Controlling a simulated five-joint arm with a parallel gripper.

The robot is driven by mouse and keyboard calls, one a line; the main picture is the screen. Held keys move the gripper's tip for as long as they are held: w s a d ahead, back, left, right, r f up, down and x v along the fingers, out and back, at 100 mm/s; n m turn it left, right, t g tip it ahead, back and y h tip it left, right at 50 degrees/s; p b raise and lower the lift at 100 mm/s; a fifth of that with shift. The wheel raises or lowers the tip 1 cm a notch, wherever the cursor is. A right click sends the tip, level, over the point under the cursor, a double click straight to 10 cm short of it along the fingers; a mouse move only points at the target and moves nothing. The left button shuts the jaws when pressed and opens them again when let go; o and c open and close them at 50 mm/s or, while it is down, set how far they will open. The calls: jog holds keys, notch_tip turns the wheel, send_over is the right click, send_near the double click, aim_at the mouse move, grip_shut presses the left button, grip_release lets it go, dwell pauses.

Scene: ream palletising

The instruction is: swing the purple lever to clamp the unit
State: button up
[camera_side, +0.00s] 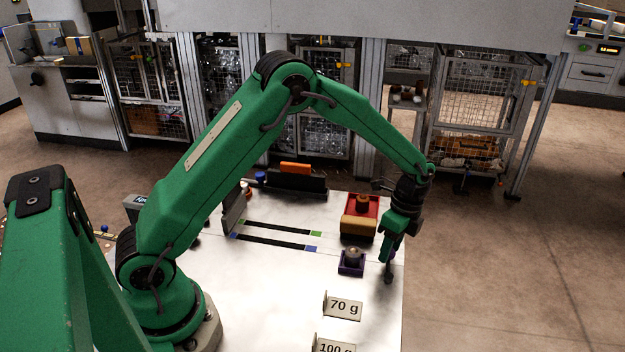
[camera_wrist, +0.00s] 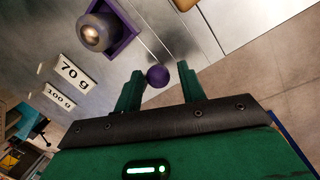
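The purple lever's round knob (camera_wrist: 157,76) shows in the wrist view between the two green fingers of my gripper (camera_wrist: 160,70). There is a gap on both sides of the knob, so the fingers are open and not pressed on it. The lever's arm is hard to make out. The unit, a rounded metal piece (camera_wrist: 93,32), sits in a square purple fixture (camera_wrist: 126,37) at the upper left. In the side view the fixture (camera_side: 342,268) is left of my gripper (camera_side: 386,266), which points down near the table's right edge and mostly hides the lever.
Cards reading 70 g (camera_side: 343,307) and 100 g (camera_side: 334,346) stand towards the front. A red tray (camera_side: 372,204) with a tan block (camera_side: 358,226) lies behind the fixture. Two dark slots (camera_side: 275,229) run across the white table (camera_side: 270,290). The table's left front area is clear.

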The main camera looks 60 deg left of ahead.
jog(key=shift+o, duration=0.5)
jog(key=shift+d+r, duration=0.1)
notch_tip(320, 180, up, 8)
jog(key=w, duration=0.1)
jog(key=shift+w+f, duration=0.15)
jog(key=shift+f, duration=0.1)
dwell(0.3)
jog(key=m, duration=0.4)
jog(key=shift+f, duration=0.15)
jog(key=shift+s+f, duration=0.25)
jog(key=shift+f, duration=1)
jog(key=shift+s+f, duration=0.25)
jog(key=shift+f, duration=1)
jog(key=shift+s+f, duration=0.25)
jog(key=shift+f, duration=1)
jog(key=c, duration=1)
